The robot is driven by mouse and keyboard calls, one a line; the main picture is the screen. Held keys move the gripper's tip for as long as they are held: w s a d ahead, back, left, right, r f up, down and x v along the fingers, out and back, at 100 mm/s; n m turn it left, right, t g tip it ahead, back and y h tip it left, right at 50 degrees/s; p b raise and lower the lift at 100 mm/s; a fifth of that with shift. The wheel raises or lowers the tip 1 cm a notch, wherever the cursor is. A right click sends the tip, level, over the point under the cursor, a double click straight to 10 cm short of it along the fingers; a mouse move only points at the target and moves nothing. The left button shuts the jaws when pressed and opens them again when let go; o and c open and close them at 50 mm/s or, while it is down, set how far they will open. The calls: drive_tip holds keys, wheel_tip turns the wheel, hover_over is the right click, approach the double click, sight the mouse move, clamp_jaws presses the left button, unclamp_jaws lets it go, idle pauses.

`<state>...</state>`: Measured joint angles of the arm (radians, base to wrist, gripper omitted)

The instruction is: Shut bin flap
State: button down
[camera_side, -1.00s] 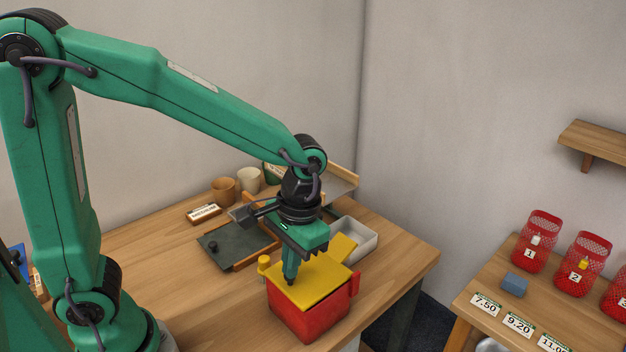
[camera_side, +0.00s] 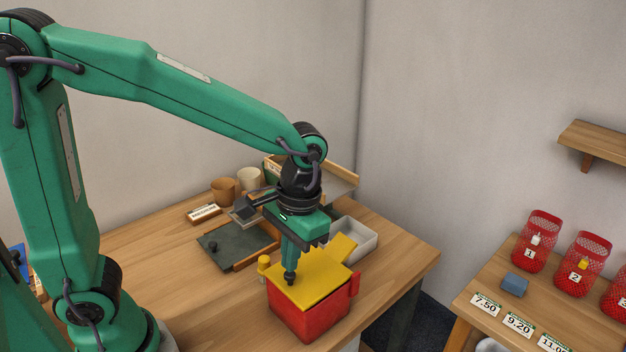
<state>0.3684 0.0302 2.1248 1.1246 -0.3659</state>
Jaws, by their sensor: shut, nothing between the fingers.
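The red bin (camera_side: 311,313) stands on the wooden table near its front right. Its yellow flap (camera_side: 318,284) lies flat across the top of the bin. A yellow knob (camera_side: 264,262) stands at the bin's left back corner, and a red piece (camera_side: 354,284) sticks out on its right side. My gripper (camera_side: 290,281) is shut and empty, pointing down, with its tip at the left part of the flap. I cannot tell whether the tip touches the flap. Part of the flap's back edge is hidden behind my gripper.
Behind the bin are a grey tray (camera_side: 358,241), a dark slate board (camera_side: 235,246) and two cups (camera_side: 223,190). A side table at the right holds red net bags (camera_side: 541,241), a blue block (camera_side: 515,284) and price cards (camera_side: 486,305).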

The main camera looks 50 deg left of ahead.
wheel_tip(320, 180, up, 12)
drive_tip(key=d, duration=0.1)
idle(0.4)
drive_tip(key=shift+a+f, duration=0.1)
drive_tip(key=shift+a, duration=0.05)
drive_tip(key=s+a+f+t, duration=0.1)
drive_tip(key=s+a+t, duration=0.2)
drive_tip(key=a, duration=0.3)
drive_tip(key=s+a+f+t, duration=0.2)
drive_tip(key=s+a+t, duration=0.1)
drive_tip(key=a, duration=0.3)
drive_tip(key=shift+s+f+t+h, duration=0.3)
drive_tip(key=shift+t, duration=0.2)
